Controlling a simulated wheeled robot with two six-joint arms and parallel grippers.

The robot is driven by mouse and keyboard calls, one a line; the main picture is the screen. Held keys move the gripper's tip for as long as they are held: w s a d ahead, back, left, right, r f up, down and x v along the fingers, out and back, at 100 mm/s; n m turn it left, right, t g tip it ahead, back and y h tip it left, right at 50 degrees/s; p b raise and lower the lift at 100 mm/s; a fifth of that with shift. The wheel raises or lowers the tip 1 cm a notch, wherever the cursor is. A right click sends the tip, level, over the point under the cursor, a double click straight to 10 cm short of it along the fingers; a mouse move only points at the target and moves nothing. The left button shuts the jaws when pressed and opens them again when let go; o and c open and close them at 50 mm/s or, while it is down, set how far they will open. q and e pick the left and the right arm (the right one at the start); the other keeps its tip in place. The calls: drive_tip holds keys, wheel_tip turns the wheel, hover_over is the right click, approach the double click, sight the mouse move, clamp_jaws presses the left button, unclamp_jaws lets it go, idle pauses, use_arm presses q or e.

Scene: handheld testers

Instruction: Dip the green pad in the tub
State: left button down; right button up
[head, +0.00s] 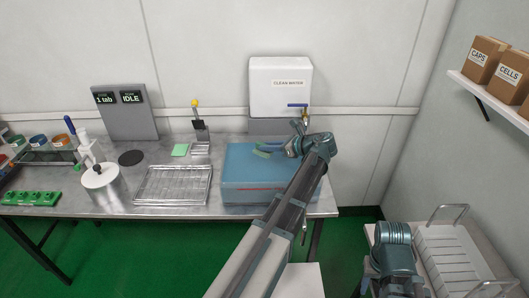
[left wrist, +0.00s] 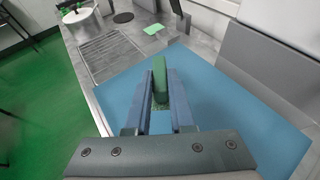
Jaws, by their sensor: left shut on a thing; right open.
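My left gripper (head: 268,150) is shut on the green pad (head: 261,154). In the left wrist view the pad (left wrist: 161,83) stands up between the two blue-grey fingers (left wrist: 160,95) and sticks out past their tips. The blue tub (head: 250,185) stands at the right end of the steel table. The gripper and pad are over the tub; its flat blue top (left wrist: 235,115) fills much of the left wrist view. I cannot tell whether the pad touches it. Part of my right arm shows at the lower right of the head view, but its fingers are out of sight.
A wire rack (head: 173,186) lies left of the tub, with a light green square (head: 180,150) behind it. A white pot (head: 101,184) stands farther left. A white water tank (head: 281,87) with a tap hangs behind the tub. A white tray (head: 450,255) is at right.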

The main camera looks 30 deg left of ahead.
use_arm(q)
drive_tip(key=shift+s+a+f+n+g, duration=0.1)
drive_tip(key=shift+s+a+n+g, duration=0.25)
drive_tip(key=shift+a, duration=0.35)
drive_tip(key=shift+f, duration=0.1)
wheel_tip(320, 180, down, 10)
drive_tip(key=b, duration=1)
drive_tip(key=shift+w+f+b, duration=0.1)
drive_tip(key=shift+f+b, duration=0.1)
drive_tip(key=shift+b, duration=0.15)
drive_tip(key=shift+r, duration=0.15)
idle(0.6)
wheel_tip(320, 180, up, 13)
drive_tip(key=p, duration=1.3)
wheel_tip(320, 180, up, 4)
drive_tip(key=p, duration=0.4)
drive_tip(key=shift+f, duration=0.2)
